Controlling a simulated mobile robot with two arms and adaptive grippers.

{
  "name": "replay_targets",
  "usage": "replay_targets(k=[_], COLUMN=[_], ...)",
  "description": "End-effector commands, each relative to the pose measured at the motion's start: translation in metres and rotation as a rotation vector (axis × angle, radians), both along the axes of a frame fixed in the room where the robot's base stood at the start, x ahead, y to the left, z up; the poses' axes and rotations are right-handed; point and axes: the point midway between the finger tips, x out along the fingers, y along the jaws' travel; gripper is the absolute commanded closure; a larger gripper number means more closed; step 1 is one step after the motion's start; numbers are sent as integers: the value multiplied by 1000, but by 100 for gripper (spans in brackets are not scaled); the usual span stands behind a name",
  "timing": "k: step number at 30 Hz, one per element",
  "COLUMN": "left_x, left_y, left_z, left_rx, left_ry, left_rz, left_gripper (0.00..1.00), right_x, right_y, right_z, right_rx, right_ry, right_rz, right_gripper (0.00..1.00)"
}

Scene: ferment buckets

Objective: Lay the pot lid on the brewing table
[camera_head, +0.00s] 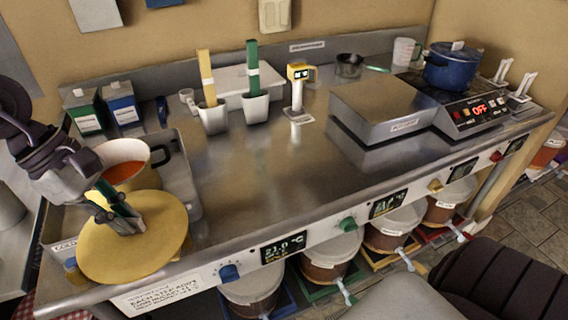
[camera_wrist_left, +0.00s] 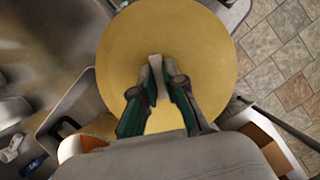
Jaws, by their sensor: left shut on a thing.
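The pot lid (camera_head: 160,250) is a round yellow disc at the front left of the brewing table (camera_head: 270,180). My left gripper (camera_head: 122,218) is shut on its pale knob from above, and the knob shows between the fingers in the left wrist view (camera_wrist_left: 156,66). The lid (camera_wrist_left: 205,45) looks nearly level and overlaps the table's front edge in the head view; its height above the table is hard to tell. Behind it stands a yellow pot (camera_head: 155,178) with orange liquid, uncovered, on a grey tray (camera_head: 183,170). My right gripper is not in view.
A low steel box (camera_head: 380,105) and a hob (camera_head: 480,110) with a blue pot (camera_head: 452,68) stand at the right. White holders (camera_head: 214,120) with yellow and green handles and a small yellow-headed stand (camera_head: 298,95) stand at the back. The table's middle is clear.

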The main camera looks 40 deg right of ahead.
Motion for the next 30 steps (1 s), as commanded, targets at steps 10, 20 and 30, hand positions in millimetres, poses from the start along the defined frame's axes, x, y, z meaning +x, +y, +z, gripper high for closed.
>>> replay_targets(k=[10,20,30], left_x=[-47,-72,-74], left_y=[115,177,181], left_z=[-89,-137,-141], left_rx=[5,5,7], left_ry=[8,6,-3], left_rz=[-540,-853,-931], left_gripper=[100,100,100], right_x=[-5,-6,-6], right_y=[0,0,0], right_z=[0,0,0], right_rx=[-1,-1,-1], right_ry=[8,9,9], right_rz=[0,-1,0], right_gripper=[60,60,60])
